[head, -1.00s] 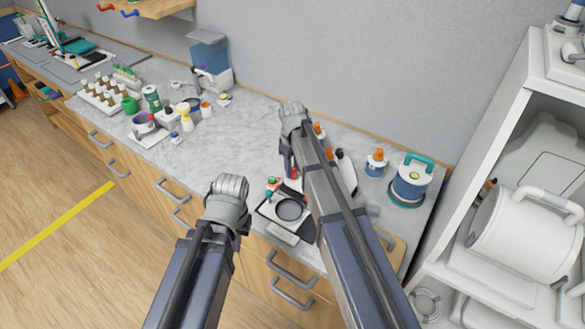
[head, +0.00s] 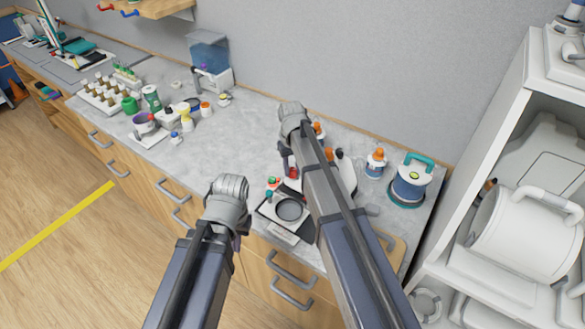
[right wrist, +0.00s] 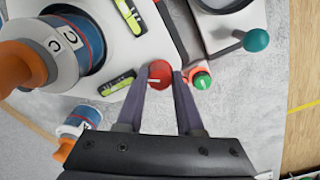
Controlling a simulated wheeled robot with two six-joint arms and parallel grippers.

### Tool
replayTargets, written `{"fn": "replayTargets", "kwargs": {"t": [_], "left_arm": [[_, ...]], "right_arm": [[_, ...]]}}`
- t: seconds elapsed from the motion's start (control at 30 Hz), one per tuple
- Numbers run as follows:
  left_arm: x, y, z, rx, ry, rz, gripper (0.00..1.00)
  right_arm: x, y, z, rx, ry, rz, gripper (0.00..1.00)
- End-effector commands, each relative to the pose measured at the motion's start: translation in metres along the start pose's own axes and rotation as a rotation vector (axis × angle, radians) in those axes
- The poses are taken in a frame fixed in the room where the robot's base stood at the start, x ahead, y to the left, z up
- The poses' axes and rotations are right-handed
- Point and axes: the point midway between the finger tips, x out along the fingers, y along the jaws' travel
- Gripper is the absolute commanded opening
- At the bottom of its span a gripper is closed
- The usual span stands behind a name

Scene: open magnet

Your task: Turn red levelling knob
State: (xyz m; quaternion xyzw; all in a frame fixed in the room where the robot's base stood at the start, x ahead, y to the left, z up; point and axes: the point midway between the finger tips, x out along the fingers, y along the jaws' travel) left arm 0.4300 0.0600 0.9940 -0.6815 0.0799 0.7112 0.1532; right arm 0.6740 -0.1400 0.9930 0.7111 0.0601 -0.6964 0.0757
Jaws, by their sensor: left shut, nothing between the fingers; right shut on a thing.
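The red levelling knob (right wrist: 160,74) is round with a pale line on its face. In the right wrist view it sits between the fingertips of my right gripper (right wrist: 162,78), which is shut on it. In the head view the right gripper (head: 287,160) reaches down over the bench behind the black-and-white device, and my arm hides part of that area. A bit of red (head: 292,172) shows beside it. My left gripper (head: 230,190) is held in front of the bench edge, shut and empty; its fingertips are hidden in the head view.
A green knob with a red base (right wrist: 202,81) is close beside the right finger. A teal ball lever (right wrist: 256,40) and two level vials (right wrist: 117,83) are nearby. An orange-capped bottle (head: 376,162) and a teal-handled canister (head: 410,181) stand to the right. The bench middle (head: 235,145) is clear.

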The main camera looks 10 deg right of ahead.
Motion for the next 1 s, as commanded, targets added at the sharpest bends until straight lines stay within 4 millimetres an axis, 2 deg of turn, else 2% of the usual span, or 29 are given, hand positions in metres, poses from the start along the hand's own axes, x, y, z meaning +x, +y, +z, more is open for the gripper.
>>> {"fn": "replayTargets", "kwargs": {"t": [0.27,0.3,0.57,1.0], "left_arm": [[0.0001,0.0,0.0,0.0,0.0,0.0,0.0],[0.0001,0.0,0.0,0.0,0.0,0.0,0.0],[0.0,0.0,0.0,0.0,0.0,0.0,0.0],[-0.0068,-0.0006,0.0004,0.0,0.0,0.0,0.0]], "right_arm": [[0.0001,-0.0007,0.0,0.0,0.0,-0.001,0.0],[0.0001,-0.0007,0.0,0.0,0.0,-0.001,0.37],[0.0,-0.0004,-0.0001,-0.001,0.0,-0.001,0.66],[-0.0068,-0.0001,-0.0001,0.0,0.0,-0.001,0.66]]}}
